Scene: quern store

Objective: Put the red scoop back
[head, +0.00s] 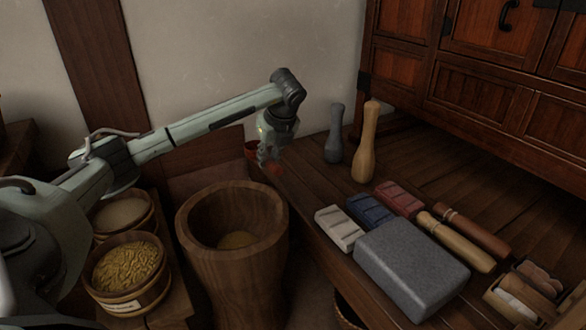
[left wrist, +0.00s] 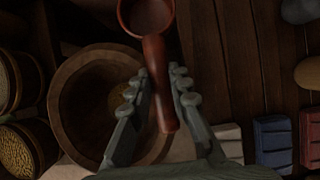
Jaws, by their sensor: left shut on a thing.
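The red scoop (head: 251,148) is in my left gripper (head: 268,158), held up in the air just beyond the large wooden mortar, near the left edge of the dark wooden bench. In the left wrist view the scoop (left wrist: 148,15) has its round bowl at the top, pointing away from me. Its handle runs down between the fingers of the gripper (left wrist: 163,84), which are shut on it. The wooden mortar (head: 240,270) has some yellow material at its bottom and also shows in the left wrist view (left wrist: 68,105). My right gripper is not in view.
Tubs of grain (head: 130,275) stand at the left. On the bench (head: 308,172) are grey and tan pestles (head: 366,145), white, blue and red blocks, a grey stone block (head: 412,268), wooden rollers and a small tray. A cabinet (head: 475,88) stands behind.

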